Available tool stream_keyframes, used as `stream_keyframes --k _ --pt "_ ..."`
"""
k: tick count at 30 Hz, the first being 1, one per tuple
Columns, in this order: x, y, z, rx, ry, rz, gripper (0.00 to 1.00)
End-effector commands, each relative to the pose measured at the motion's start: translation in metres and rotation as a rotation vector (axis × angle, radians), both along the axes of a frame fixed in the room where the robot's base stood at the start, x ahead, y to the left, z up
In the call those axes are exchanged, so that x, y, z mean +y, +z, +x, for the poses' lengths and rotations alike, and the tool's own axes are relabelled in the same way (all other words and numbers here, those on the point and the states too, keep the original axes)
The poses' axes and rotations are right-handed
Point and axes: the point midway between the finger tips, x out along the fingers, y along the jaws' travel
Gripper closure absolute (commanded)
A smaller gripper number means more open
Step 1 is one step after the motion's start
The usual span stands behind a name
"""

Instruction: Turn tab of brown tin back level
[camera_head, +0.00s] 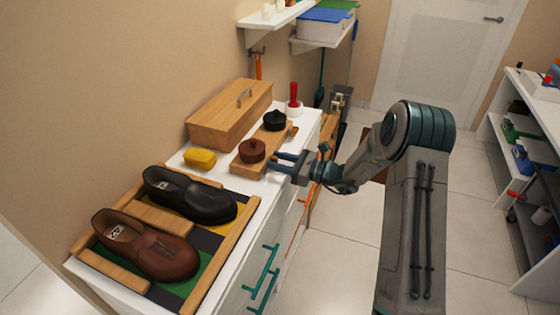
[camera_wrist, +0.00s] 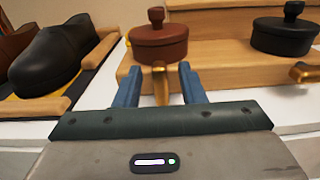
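The brown tin (camera_head: 251,151) sits on a wooden rack (camera_head: 245,168) on the white cabinet top. It is round, with a knobbed lid, and shows larger in the wrist view (camera_wrist: 159,43). Its gold-coloured tab (camera_wrist: 160,86) sticks out from the front below the lid and seems to point down towards me. My gripper (camera_head: 278,161) is in front of the tin. In the wrist view its two blue fingers (camera_wrist: 160,87) stand on either side of the tab, with a gap at each side. The gripper is open.
A black tin (camera_head: 274,121) stands behind on the rack, with its own tab (camera_wrist: 303,72). A yellow block (camera_head: 200,158), a wooden box (camera_head: 228,118), and black (camera_head: 190,195) and brown (camera_head: 150,248) shoes are near. A red-handled tool (camera_head: 294,98) stands at the back.

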Motion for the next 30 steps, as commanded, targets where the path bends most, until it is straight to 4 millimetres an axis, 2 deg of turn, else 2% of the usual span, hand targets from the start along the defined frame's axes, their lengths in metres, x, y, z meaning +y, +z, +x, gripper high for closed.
stream_keyframes --k 3,4,7,8,20,30 --pt "-0.0001 -0.0001 0.0 0.0 0.0 0.0 0.64" --pt "-0.0002 -0.0001 -0.0001 0.0 0.0 0.0 0.69" --pt "-0.0002 -0.0001 -0.0002 0.0 0.0 0.0 0.97" --pt "-0.0002 -0.0001 -0.0002 0.0 0.0 0.0 1.0" --pt "-0.0002 -0.0024 -0.0008 -0.045 0.0 -0.015 1.0" --pt "-0.0001 -0.0074 -0.0033 -0.266 -0.002 -0.096 1.0"
